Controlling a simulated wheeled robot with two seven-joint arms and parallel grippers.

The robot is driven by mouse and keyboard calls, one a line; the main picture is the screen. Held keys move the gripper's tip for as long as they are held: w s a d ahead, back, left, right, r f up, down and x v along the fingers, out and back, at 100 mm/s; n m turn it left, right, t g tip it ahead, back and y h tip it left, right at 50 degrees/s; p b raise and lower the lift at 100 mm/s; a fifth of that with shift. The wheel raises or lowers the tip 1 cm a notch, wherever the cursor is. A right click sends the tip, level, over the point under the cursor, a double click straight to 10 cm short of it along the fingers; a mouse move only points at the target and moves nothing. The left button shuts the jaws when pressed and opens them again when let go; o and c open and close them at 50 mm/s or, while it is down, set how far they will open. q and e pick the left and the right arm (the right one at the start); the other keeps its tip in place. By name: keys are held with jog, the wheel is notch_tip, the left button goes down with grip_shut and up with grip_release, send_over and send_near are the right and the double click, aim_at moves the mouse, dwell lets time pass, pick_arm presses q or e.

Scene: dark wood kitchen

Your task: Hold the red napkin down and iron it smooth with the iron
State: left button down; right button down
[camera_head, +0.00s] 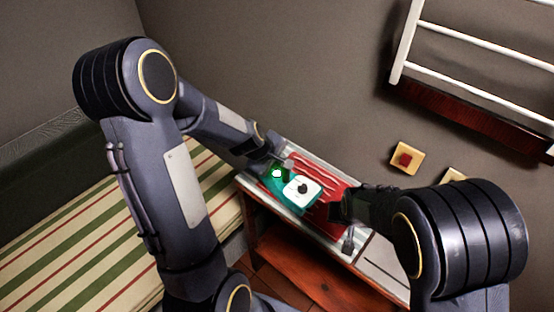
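The red napkin (318,173) lies on a narrow light-topped board or table (286,215), with pale streaks across it that look like wrinkles. A teal and white iron (301,190) is at the napkin's left part and covers some of it. My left gripper (275,166) is at the iron's upper left end, touching or very close to it; its fingers are too small and dark to read. My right gripper (347,206) is at the napkin's right edge, over or on the cloth. Its fingertips are hidden or too dark to tell whether they are open.
A striped bed or bench (70,255) lies at the left. A white rail rack (480,55) and a small wooden switch plate (406,158) are on the wall at the upper right. A reddish wood shelf (310,272) is under the board.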

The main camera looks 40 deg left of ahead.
aim_at(291, 183)
pick_arm(q)
jog(key=shift+d+r, duration=0.1)
jog(key=shift+d, duration=1.05)
jog(key=shift+d, duration=0.1)
jog(key=shift+s+d+f, duration=0.1)
jog(key=shift+d, duration=0.5)
jog(key=shift+s+d+f, duration=0.1)
jog(key=shift+d, duration=0.45)
jog(key=shift+w+a+r, duration=0.1)
jog(key=shift+a+r, duration=0.05)
jog(key=shift+a, duration=1.2)
jog(key=shift+a, duration=0.1)
jog(key=shift+w+a, duration=0.15)
jog(key=shift+a, duration=0.95)
jog(key=shift+d, duration=1.35)
jog(key=shift+s+d, duration=0.25)
jog(key=shift+d, duration=1)
